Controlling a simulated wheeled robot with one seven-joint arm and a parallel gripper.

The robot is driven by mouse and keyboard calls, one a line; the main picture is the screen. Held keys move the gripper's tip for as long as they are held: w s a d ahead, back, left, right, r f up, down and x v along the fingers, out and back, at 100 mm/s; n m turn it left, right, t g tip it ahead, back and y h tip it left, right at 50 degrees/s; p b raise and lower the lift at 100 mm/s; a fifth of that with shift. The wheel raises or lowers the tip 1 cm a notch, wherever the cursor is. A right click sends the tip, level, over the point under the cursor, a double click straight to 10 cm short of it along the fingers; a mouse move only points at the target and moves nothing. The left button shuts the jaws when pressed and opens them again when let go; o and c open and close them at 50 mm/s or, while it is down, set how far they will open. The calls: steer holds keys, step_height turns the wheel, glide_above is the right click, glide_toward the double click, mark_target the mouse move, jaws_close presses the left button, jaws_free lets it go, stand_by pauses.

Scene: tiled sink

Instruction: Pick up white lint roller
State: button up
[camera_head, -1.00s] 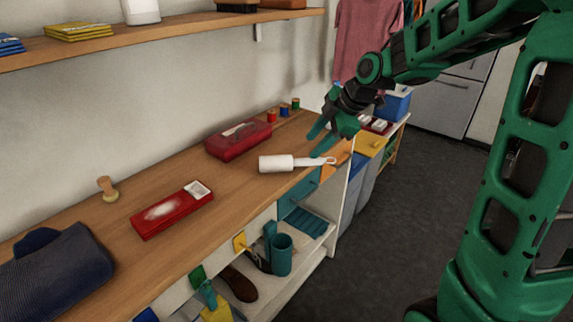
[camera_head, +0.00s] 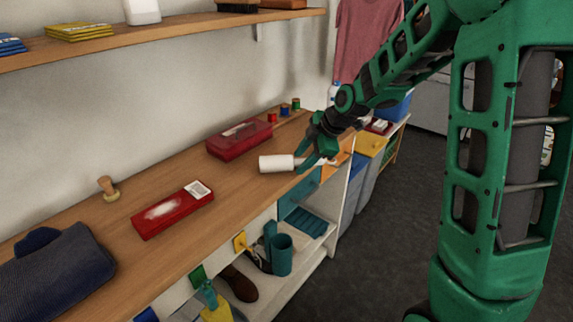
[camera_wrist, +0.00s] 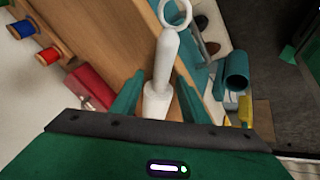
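The white lint roller (camera_head: 276,163) lies on the wooden counter (camera_head: 135,207) near its front edge. Its thick roll shows to the left and its thin handle is mostly behind my gripper (camera_head: 304,163). In the wrist view the lint roller (camera_wrist: 165,62) runs between my two green fingers, with its ring-ended handle pointing up. My gripper (camera_wrist: 157,95) is open, with the fingers spread on either side of the roller. I cannot tell whether either finger touches it.
A red box (camera_head: 238,139) stands behind the roller. Another red case (camera_head: 172,209) lies to the left. Thread spools (camera_head: 284,109) stand at the back. A teal cup (camera_head: 281,254) sits on the lower shelf.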

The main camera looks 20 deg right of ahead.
mark_target(300, 164)
steer(key=shift+c, duration=0.2)
jaws_close()
steer(key=shift+r, duration=0.45)
steer(key=r, duration=0.2)
steer(key=a+r, duration=0.1)
steer(key=shift+s+r, duration=0.2)
steer(key=shift+r, duration=0.2)
steer(key=s+a+r, duration=0.5)
steer(key=a+r, duration=0.1)
steer(key=a, duration=0.3)
steer(key=shift+s+r, duration=0.15)
steer(key=shift+s, duration=0.05)
